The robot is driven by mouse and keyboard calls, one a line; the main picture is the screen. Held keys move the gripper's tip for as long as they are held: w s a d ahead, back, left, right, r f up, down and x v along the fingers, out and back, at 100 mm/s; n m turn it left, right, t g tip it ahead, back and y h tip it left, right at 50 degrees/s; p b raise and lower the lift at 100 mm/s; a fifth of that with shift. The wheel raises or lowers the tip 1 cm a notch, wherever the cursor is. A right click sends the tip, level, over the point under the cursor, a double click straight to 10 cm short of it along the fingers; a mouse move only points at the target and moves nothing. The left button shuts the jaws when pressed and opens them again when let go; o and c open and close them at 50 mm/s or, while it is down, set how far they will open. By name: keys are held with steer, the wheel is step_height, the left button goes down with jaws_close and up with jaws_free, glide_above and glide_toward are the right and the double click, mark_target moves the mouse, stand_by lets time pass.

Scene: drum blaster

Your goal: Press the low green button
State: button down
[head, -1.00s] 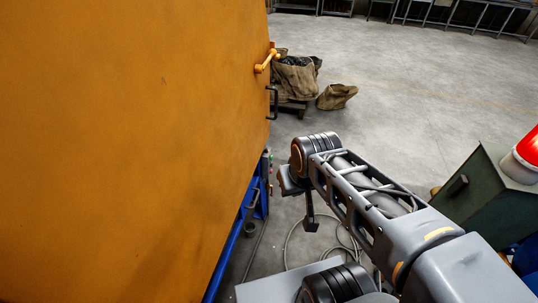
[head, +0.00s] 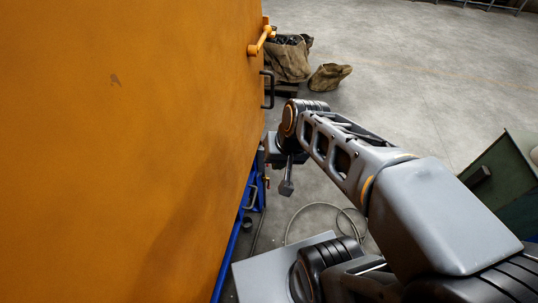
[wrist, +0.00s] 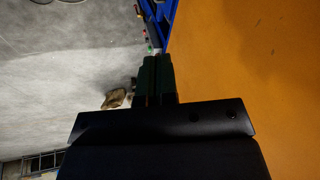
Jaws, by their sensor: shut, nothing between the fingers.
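My gripper (wrist: 156,62) shows in the wrist view as dark green fingers, shut with nothing between them. Just past its tips, to the left of the blue frame (wrist: 160,18), is a small strip of coloured controls (wrist: 146,40) with red and green spots. I cannot tell which spot is the low green button, nor whether the fingertips touch anything. In the head view my wrist is beside the blue frame (head: 248,196), at the lower edge of the orange drum, and my arm hides most of the controls there.
The large orange drum wall (head: 120,150) fills the left. An orange handle (head: 260,40) and a black handle (head: 268,90) stick out above my wrist. Sacks (head: 288,60) stand behind. A cable (head: 310,208) lies on the floor. A green cabinet (head: 510,185) stands at right.

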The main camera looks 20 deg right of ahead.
steer(key=w+d+f+m+t+y+b, duration=0.1)
steer(key=w+f+m+y+b, duration=0.2)
steer(key=w+f+m+b, duration=0.35)
steer(key=w+d+f+m+t+y+b, duration=0.15)
steer(key=w+f+m+b, duration=0.25)
steer(key=w+f+b, duration=0.6)
steer(key=w+d+f+m+t+h+b, duration=0.1)
steer(key=w+d+f+m+t+b, duration=0.3)
steer(key=d+f+m, duration=0.3)
steer(key=w+d+f+m+t+h+b, duration=0.1)
steer(key=w+d+f+m+t+b, duration=0.3)
steer(key=d+f, duration=0.5)
steer(key=f+m+b, duration=0.1)
steer(key=m+b, duration=0.1)
steer(key=m, duration=0.1)
steer(key=shift+d+f, duration=0.2)
steer(key=shift+d, duration=0.1)
steer(key=shift+a, duration=0.1)
steer(key=w+a+b, duration=0.1)
steer(key=w+a, duration=0.3)
steer(key=a, duration=0.3)
steer(key=shift+w+a+b, duration=0.15)
steer(key=shift+a+b, duration=0.15)
steer(key=shift+b, duration=0.05)
steer(key=shift+w+a, duration=0.1)
